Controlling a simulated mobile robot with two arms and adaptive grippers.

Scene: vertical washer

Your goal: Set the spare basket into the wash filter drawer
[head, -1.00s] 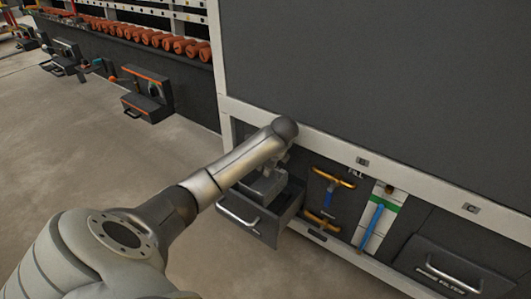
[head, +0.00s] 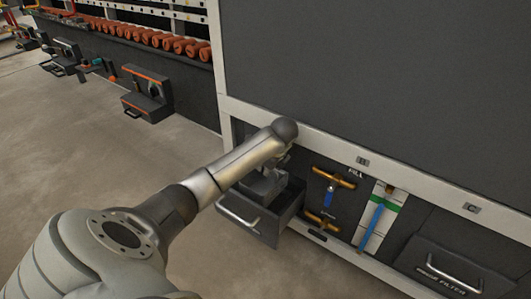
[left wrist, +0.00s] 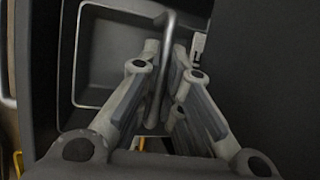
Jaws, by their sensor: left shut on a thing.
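The open wash filter drawer (head: 262,222) sticks out at the lower left of the machine, with its bar handle on the front. My left gripper (head: 272,172) is over it, pointing down, partly hidden by my forearm. The grey spare basket (head: 258,188) is under the gripper, within the drawer's outline. In the left wrist view, my left gripper (left wrist: 165,75) is shut on the metal bar handle of the basket (left wrist: 105,60). Dark drawer walls (left wrist: 50,20) surround the basket's rim. How deep it sits cannot be told. My right gripper is not in view.
Right of the drawer are a valve with orange T-handles (head: 333,176) and a blue lever (head: 370,222). A closed drawer (head: 450,270) marked "filter" is at lower right. Machine panels rise behind. The floor (head: 70,170) at left is clear.

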